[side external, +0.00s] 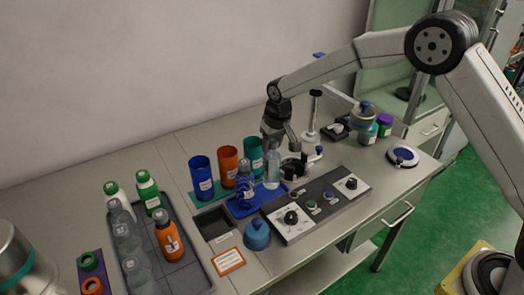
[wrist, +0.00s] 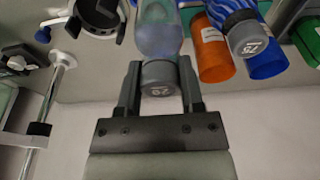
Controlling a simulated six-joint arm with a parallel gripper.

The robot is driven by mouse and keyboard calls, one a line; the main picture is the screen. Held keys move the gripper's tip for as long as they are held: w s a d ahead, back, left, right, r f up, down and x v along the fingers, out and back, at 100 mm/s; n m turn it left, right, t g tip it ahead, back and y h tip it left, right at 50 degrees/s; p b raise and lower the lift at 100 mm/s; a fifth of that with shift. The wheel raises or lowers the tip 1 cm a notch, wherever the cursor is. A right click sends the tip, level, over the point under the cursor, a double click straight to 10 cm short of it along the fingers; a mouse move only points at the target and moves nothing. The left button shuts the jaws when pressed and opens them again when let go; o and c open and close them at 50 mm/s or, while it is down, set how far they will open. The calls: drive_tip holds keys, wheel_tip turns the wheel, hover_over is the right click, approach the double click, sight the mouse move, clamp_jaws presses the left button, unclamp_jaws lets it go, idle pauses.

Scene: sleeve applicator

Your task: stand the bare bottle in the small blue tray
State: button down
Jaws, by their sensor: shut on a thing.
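The bare bottle (side external: 272,170) is clear, with no sleeve, and looks upright at the back right part of the small blue tray (side external: 239,211). I cannot tell whether its base touches the tray. My gripper (side external: 276,141) is shut on its grey cap from above. In the wrist view, the fingers of my gripper (wrist: 160,88) lie on both sides of the numbered grey cap (wrist: 158,78), with the clear bottle body (wrist: 158,30) beyond. A bottle with a blue patterned sleeve (side external: 244,187) stands in the tray, left of the bare bottle.
Blue (side external: 201,178), orange (side external: 227,165) and teal (side external: 252,155) cups stand behind the tray. A round black-and-white fixture (side external: 293,168) is close on the right. A grey tray (side external: 184,232) holds several bottles at left.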

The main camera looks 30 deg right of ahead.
sight(271, 153)
drive_tip(key=shift+w+f, duration=0.3)
drive_tip(key=shift+f, duration=1.6)
drive_tip(key=shift+c, duration=1.1)
unclamp_jaws()
drive_tip(key=shift+f, duration=0.1)
wheel_tip(271, 153, up, 12)
drive_tip(key=s, duration=0.2)
drive_tip(key=shift+s, duration=0.25)
